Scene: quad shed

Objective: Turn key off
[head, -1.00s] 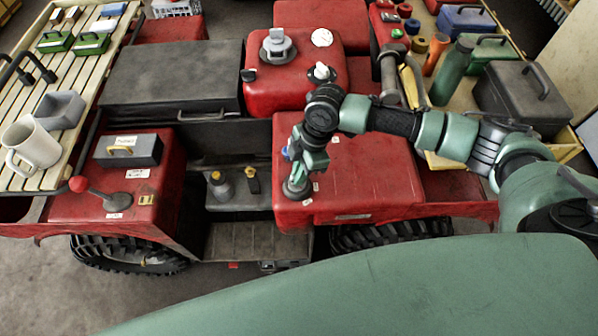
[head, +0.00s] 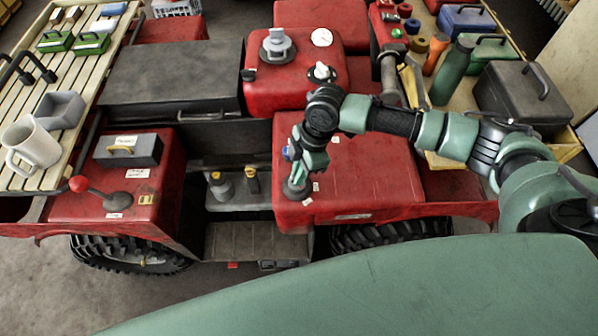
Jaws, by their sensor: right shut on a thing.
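My right arm reaches in from the right, and its gripper (head: 296,184) points down at the left edge of the red body panel (head: 365,180). The gripper is shut at a small grey round fitting (head: 295,191) on that edge. The key is mostly hidden by the fingers, so its angle cannot be told. A small blue knob (head: 286,153) sits just above the fingers on the same edge. My left gripper is not in view.
A red tank to the rear carries a grey cap (head: 277,46), a white gauge (head: 322,37) and a white-based knob (head: 321,72). A red-balled lever (head: 79,184) stands at left. A mug (head: 32,143) is on the slatted rack. The footwell (head: 255,241) is clear.

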